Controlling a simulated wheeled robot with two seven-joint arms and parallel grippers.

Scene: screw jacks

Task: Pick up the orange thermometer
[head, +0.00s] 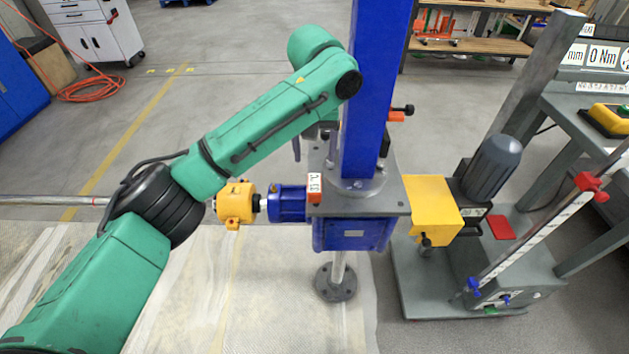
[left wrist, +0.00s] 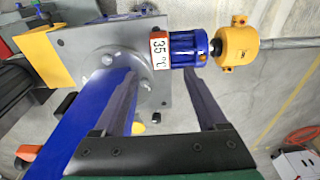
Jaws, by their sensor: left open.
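The orange thermometer (head: 314,189) is a small block with a white display face. It sits at the left edge of the grey top plate of the blue screw jack. In the left wrist view the thermometer (left wrist: 159,49) shows a 35 °C reading beside the blue coupling housing. My left gripper (head: 311,148) is above and behind the thermometer in the head view, partly hidden by its own green arm. In the left wrist view its fingers (left wrist: 160,90) are apart with nothing gripped, and the thermometer lies beyond them. My right gripper is not in view.
The tall blue column (head: 371,90) rises from the grey plate (head: 385,205) close beside my left gripper. A blue coupling (head: 287,204) and yellow bearing block (head: 235,203) lie to the left. A yellow gearbox (head: 432,209) and grey motor (head: 492,167) stand to the right.

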